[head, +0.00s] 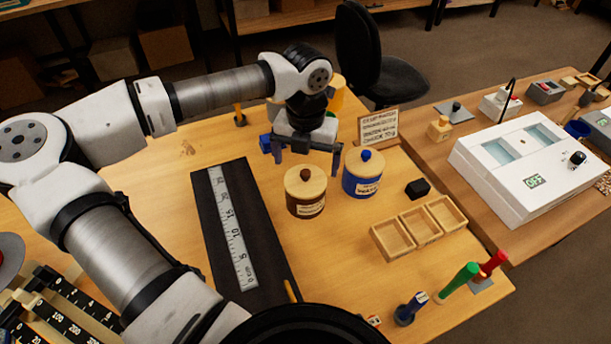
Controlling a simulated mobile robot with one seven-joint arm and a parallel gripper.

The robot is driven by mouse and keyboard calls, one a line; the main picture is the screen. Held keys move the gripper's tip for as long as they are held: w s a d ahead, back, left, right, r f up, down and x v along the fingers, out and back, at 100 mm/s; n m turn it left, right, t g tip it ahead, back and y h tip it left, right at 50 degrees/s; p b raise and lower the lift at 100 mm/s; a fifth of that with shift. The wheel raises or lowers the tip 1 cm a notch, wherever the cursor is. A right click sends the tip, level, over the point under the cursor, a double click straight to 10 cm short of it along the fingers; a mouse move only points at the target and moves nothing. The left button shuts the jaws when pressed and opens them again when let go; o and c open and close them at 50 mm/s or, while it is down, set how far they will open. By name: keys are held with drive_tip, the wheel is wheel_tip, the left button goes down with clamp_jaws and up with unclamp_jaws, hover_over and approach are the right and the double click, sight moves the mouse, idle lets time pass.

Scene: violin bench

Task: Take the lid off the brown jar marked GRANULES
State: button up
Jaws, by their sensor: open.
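The brown jar (306,203) stands upright on the wooden bench, with a label on its front too small to read surely. Its pale wooden lid (305,180) with a brown knob (305,174) sits on top. My gripper (307,165) is open, with its two fingers pointing down. In the picture it appears just above and behind the brown jar's lid, apart from the knob. I cannot tell its exact distance from the lid. Nothing shows between the fingers.
A blue jar (362,186) with a wooden lid and blue knob stands close on the right. A dark board with a ruler (231,225) lies left. A sign (379,127) stands behind. A three-part wooden tray (420,228) and black block (417,188) are right.

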sight(305, 172)
wheel_tip(305, 172, down, 4)
drive_tip(key=shift+f+p, duration=0.1)
drive_tip(key=shift+p, duration=0.55)
drive_tip(key=c, duration=0.8)
drive_tip(key=shift+c, duration=0.2)
